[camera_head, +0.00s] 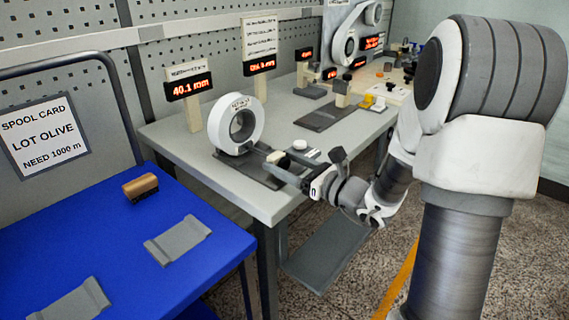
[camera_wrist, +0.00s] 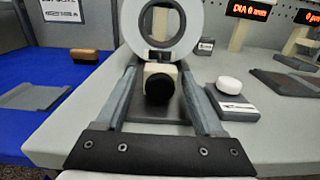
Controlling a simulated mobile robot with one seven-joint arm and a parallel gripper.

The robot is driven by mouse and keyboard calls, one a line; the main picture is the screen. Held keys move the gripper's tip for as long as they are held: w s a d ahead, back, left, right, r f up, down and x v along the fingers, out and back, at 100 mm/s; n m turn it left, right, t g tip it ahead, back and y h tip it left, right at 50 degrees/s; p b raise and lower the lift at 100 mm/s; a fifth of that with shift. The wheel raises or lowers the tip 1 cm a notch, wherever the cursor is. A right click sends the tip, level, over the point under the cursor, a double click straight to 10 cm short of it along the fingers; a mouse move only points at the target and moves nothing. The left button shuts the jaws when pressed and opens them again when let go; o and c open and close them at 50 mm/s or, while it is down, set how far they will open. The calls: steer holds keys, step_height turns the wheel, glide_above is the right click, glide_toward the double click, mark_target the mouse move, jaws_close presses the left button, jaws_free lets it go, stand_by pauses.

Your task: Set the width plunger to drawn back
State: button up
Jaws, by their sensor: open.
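The width plunger, a round black knob (camera_wrist: 157,87) on a cream block, shows in the wrist view in front of a white ring-shaped gauge (camera_wrist: 124,14). The gauge (camera_head: 257,121) stands on a dark base on the grey bench in the head view. A display (camera_head: 189,88) behind it reads 40.1 mm. My gripper (camera_head: 270,163) reaches in from the right, low in front of the gauge. In the wrist view my gripper (camera_wrist: 158,72) is open, with one finger on each side of the knob and block. I see gaps beside the knob; how far it is drawn cannot be told.
A grey block (camera_wrist: 236,107) with a white round button (camera_wrist: 230,86) stands just right of my right finger. More displays and fixtures stand farther along the bench (camera_head: 180,141).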

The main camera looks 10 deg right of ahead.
jaws_close()
stand_by(1.3)
